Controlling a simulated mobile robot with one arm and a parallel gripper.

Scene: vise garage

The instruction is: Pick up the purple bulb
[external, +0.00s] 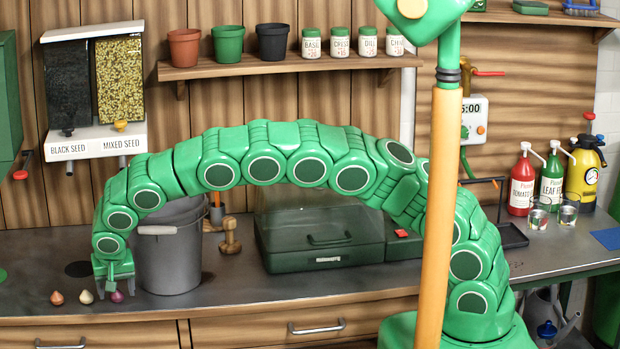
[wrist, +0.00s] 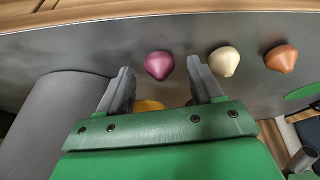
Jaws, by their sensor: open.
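The purple bulb (external: 117,297) lies on the grey worktop near its front edge, at the right end of a short row. My gripper (external: 115,292) is right over it, pointing down, with its fingers apart. In the wrist view the purple bulb (wrist: 159,65) shows just beyond and between the two open fingertips (wrist: 161,80). I cannot tell from these views whether a finger touches it. A cream bulb (external: 86,297) and an orange-brown bulb (external: 57,298) lie to its left in the external view.
A grey bucket (external: 168,255) stands close to the right of my gripper. A green lidded case (external: 320,237) and a wooden tool (external: 229,240) are further right. Seed dispensers (external: 95,90) hang on the wall above. The worktop's front edge is close to the bulbs.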

